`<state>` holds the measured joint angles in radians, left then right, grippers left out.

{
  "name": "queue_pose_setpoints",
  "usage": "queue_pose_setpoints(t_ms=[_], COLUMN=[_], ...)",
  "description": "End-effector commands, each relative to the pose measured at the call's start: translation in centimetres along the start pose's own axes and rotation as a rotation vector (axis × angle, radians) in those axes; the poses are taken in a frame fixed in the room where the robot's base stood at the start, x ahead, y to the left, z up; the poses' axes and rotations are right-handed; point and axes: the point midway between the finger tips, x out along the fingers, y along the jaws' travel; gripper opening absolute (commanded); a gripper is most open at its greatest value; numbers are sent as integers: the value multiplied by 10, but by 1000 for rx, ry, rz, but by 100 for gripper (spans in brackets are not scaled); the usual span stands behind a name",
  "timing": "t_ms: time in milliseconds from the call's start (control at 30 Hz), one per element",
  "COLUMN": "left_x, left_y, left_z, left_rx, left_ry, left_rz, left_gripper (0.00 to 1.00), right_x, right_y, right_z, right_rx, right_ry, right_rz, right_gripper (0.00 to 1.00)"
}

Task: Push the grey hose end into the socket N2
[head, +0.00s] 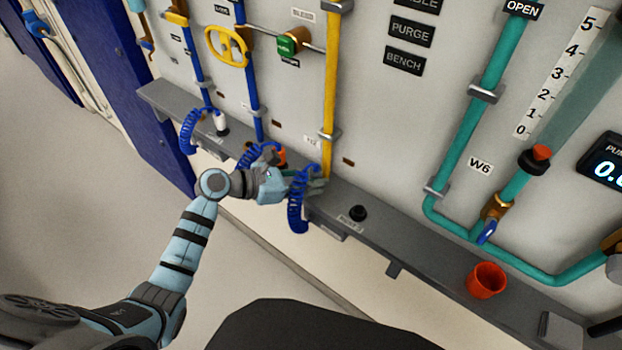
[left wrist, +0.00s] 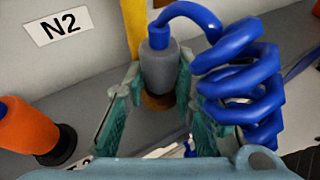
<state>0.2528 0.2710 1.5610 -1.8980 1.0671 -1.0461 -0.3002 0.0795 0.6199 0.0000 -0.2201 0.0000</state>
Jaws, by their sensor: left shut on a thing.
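The grey hose end (left wrist: 159,68) stands between the two teal fingers of my left gripper (left wrist: 158,88) in the left wrist view. My left gripper (head: 306,184) is shut on it. A blue coiled hose (left wrist: 240,75) arches from its top and hangs at the right; in the head view the coil (head: 297,205) hangs over the shelf edge. A brass ring (left wrist: 157,101) shows at its lower end; I cannot tell whether it is seated there or how deep. The N2 label (left wrist: 58,25) is on the wall behind. The fingers mostly hide the hose end in the head view. My right gripper is out of view.
An orange hose end (left wrist: 33,130) stands left of the gripper, with a white one (head: 222,122) farther left on the grey shelf (head: 415,243). A yellow pipe (head: 330,90) rises behind. A black fitting (head: 358,213) and red cup (head: 487,281) are to the right.

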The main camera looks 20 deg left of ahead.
Motion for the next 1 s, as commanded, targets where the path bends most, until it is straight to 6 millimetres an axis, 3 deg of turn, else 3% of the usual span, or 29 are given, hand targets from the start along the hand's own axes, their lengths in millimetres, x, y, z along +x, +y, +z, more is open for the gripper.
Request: queue_pose_setpoints(t_ms=[300, 333, 467, 767, 867, 1000], left_x=[0, 0, 0, -1, -13, -48], left_y=[0, 0, 0, 0, 1, 1], left_z=[-1, -1, -1, -2, -3, -4], left_rx=[1, 1, 1, 1, 1, 5], left_ry=[0, -1, 0, 1, 3, 8], left_rz=[1, 1, 1, 1, 3, 3], left_gripper=[0, 29, 48, 48, 48, 48], right_x=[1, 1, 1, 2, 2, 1], right_y=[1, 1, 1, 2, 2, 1], right_z=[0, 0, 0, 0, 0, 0], right_rx=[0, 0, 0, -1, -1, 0], right_ry=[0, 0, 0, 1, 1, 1], right_rz=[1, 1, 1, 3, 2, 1], right_gripper=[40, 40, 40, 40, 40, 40])
